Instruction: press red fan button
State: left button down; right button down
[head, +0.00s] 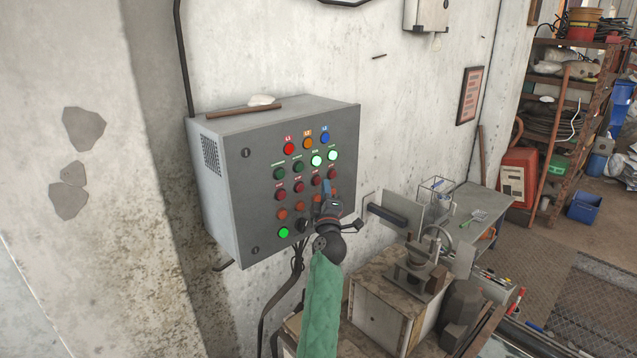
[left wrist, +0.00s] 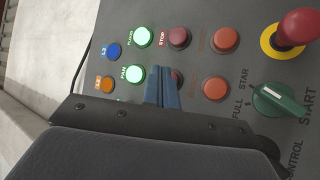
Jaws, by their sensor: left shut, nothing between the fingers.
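A grey control panel (head: 262,165) hangs on the wall with rows of coloured buttons. The red fan button (head: 316,180) sits below a lit green button (head: 316,160). In the left wrist view the red fan button (left wrist: 178,79) is partly hidden behind my fingers, and the lit green FAN button (left wrist: 132,74) is beside them. My left gripper (head: 326,184) is shut and empty, its blue fingers just right of the red fan button in the head view. The fingertips also show in the left wrist view (left wrist: 160,70). Whether they touch the panel, I cannot tell.
A red mushroom knob on a yellow collar (left wrist: 298,27) and a green selector (left wrist: 272,99) are on the same panel. Orange buttons (left wrist: 215,88) lie near the fingers. A wooden crate (head: 385,300) and a grey bench (head: 480,210) stand right of the panel.

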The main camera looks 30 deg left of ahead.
jog(key=shift+a, duration=0.7)
jog(key=shift+s, duration=0.1)
jog(key=shift+d, duration=0.6)
jog(key=shift+a, duration=0.15)
